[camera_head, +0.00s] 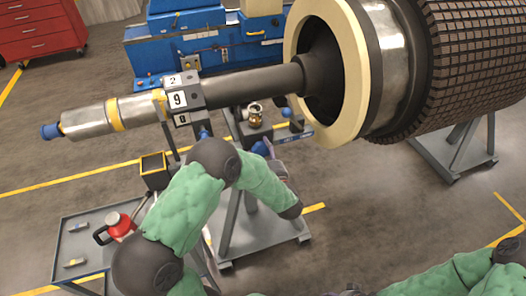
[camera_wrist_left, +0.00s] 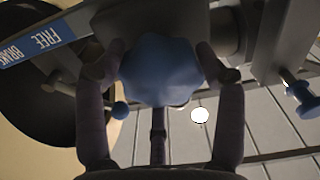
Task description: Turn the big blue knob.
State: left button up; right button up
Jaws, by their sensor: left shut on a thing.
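The big blue knob (camera_wrist_left: 160,74) has a lobed rim and fills the middle of the left wrist view. My left gripper (camera_wrist_left: 162,66) has one finger on each side of it and is shut on it, with the fingertips against its rim. In the head view a bit of the knob (camera_head: 260,148) shows below the shaft, beside the small, partly hidden left gripper (camera_head: 270,155). A blue label (camera_wrist_left: 40,42) reading FREE and BRAKE is at the left of the wrist view. My right gripper is out of view.
The rotor shaft (camera_head: 250,84) with its cream ring (camera_head: 357,100) runs above on grey stands. A smaller blue knob (camera_wrist_left: 300,97) is at the right in the wrist view. A low cart (camera_head: 72,225) carries a red can (camera_head: 118,222). Open floor lies at far left.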

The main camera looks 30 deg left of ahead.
pick_arm(q)
jog(key=shift+s+d+f, duration=0.1)
jog(key=shift+s+f, duration=0.15)
jog(key=shift+f, duration=0.5)
jog(key=o, duration=1.1)
jog(key=shift+o, duration=0.2)
jog(key=shift+w+f+h, duration=0.1)
jog(key=shift+w+h, duration=0.1)
jog(key=shift+h, duration=0.1)
jog(key=shift+r, duration=0.35)
jog(key=v, duration=1.2)
jog(key=shift+w+f, duration=0.15)
